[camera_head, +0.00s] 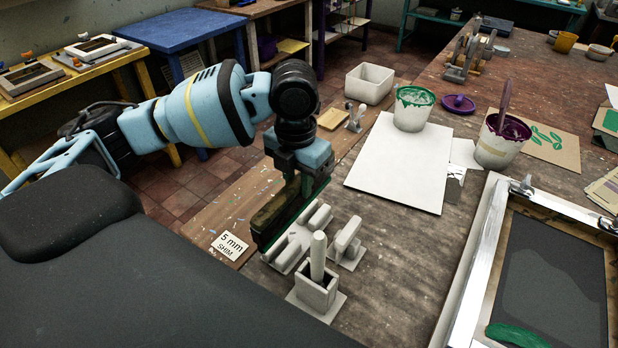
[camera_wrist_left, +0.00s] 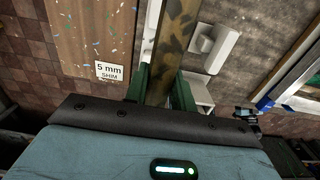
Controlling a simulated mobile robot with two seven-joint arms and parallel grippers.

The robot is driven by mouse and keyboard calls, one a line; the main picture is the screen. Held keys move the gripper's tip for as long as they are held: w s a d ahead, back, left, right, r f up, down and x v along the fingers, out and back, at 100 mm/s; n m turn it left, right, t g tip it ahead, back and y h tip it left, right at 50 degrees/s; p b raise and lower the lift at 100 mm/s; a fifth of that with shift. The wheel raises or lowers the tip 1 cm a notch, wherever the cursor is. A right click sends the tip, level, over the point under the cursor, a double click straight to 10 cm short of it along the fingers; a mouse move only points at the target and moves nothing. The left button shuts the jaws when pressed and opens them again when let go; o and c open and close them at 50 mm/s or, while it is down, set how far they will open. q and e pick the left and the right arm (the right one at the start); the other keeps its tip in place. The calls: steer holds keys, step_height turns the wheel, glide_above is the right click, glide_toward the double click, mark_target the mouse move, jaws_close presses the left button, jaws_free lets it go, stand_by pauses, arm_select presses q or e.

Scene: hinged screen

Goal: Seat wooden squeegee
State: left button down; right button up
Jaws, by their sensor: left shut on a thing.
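My left gripper (camera_head: 298,200) is shut on the wooden squeegee (camera_head: 270,214), a long dark, stained bar. In the left wrist view the squeegee (camera_wrist_left: 178,38) runs away from between the green fingers (camera_wrist_left: 163,92). In the head view it hangs over or just beside a pale grey slotted holder (camera_head: 287,255) on the workbench. I cannot tell whether the squeegee touches the holder. The gripper and squeegee hide part of the holder. My right gripper is not in view.
Close by stand a pale block on a base (camera_head: 346,243) and a square cup holding a rod (camera_head: 316,287). A "5 mm SHIM" card (camera_head: 229,245) lies left. White paper (camera_head: 400,165), an ink bucket (camera_head: 413,108) and a framed screen (camera_head: 472,270) are to the right.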

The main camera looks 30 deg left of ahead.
arm_select(q)
steer(key=shift+s+a, duration=0.1)
steer(key=shift+a, duration=0.05)
steer(key=shift+f, duration=2.15)
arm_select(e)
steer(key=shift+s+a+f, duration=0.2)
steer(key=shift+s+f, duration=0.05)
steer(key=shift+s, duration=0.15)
arm_select(q)
steer(key=shift+r, duration=0.15)
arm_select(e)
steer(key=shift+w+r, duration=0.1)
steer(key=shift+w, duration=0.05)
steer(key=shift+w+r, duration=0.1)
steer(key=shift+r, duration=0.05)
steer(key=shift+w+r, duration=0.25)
arm_select(q)
steer(key=shift+f, duration=0.25)
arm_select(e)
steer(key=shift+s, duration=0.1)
